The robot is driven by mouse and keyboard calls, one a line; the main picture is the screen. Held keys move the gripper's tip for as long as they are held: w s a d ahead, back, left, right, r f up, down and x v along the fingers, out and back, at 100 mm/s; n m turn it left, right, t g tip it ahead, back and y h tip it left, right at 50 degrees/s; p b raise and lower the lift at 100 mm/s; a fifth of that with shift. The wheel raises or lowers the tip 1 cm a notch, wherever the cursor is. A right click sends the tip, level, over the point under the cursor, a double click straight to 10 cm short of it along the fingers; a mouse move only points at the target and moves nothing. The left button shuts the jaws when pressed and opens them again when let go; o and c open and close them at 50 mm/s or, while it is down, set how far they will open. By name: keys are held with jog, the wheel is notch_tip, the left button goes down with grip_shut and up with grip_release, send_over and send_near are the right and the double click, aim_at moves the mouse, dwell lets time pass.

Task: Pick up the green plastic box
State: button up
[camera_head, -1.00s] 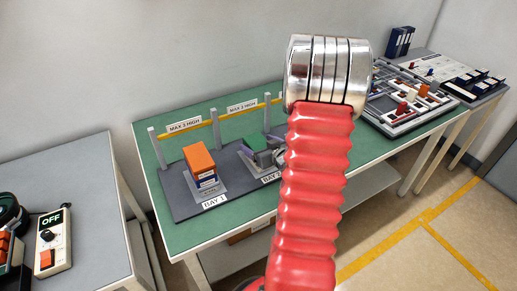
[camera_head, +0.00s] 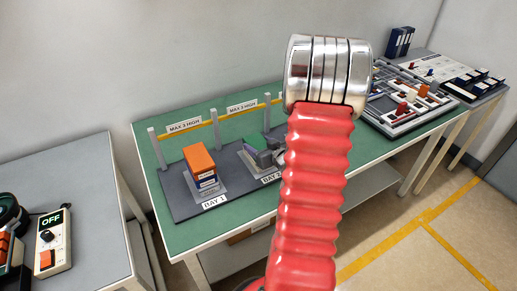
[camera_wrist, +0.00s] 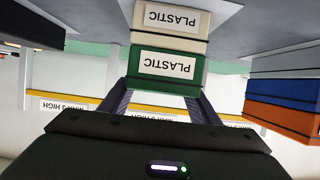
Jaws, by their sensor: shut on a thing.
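The green plastic box (camera_wrist: 163,87) is in the wrist view, which is upside down, with a white PLASTIC label on its face. My gripper (camera_wrist: 162,92) is shut on it, one finger at each side. A cream box (camera_wrist: 172,42), also labelled PLASTIC, is directly under the green one. I cannot tell whether a gap lies between them.
An orange box (camera_head: 199,157) tops a stack at Bay 1, left of my gripper. A yellow rail (camera_head: 205,121) on grey posts runs behind the bays. A workpiece tray (camera_head: 408,100) lies at the table's right end. A control box reading OFF (camera_head: 53,243) stands on the left table.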

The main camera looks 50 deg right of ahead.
aim_at(258, 144)
jog(key=shift+r, duration=0.2)
jog(key=shift+r, duration=4.85)
